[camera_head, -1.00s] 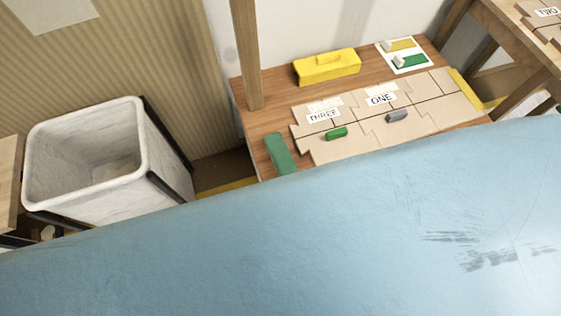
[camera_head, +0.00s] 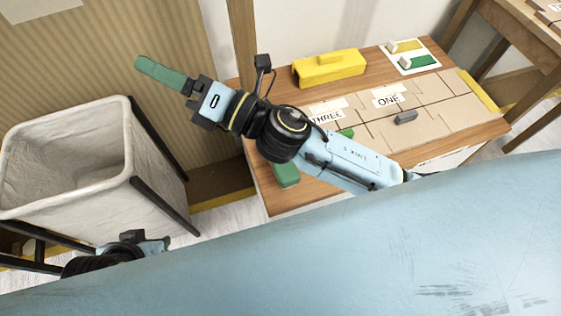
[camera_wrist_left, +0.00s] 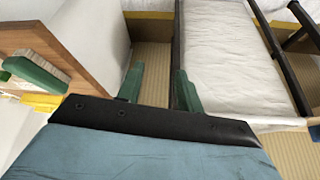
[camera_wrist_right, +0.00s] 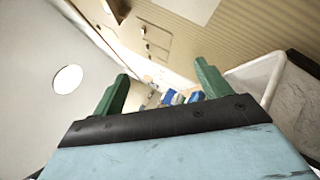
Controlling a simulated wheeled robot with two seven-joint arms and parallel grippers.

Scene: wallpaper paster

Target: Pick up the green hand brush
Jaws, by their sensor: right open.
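My right gripper (camera_wrist_right: 162,87) is open and empty.
A white-lined bin (camera_head: 125,175) in a black frame stands left of the table. The table (camera_head: 350,179) holds a yellow box (camera_head: 329,69), brown cardboard pieces (camera_head: 456,112), a grey item (camera_head: 405,117) and a card with yellow and green shapes (camera_head: 416,67). A wooden post stands at the back.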

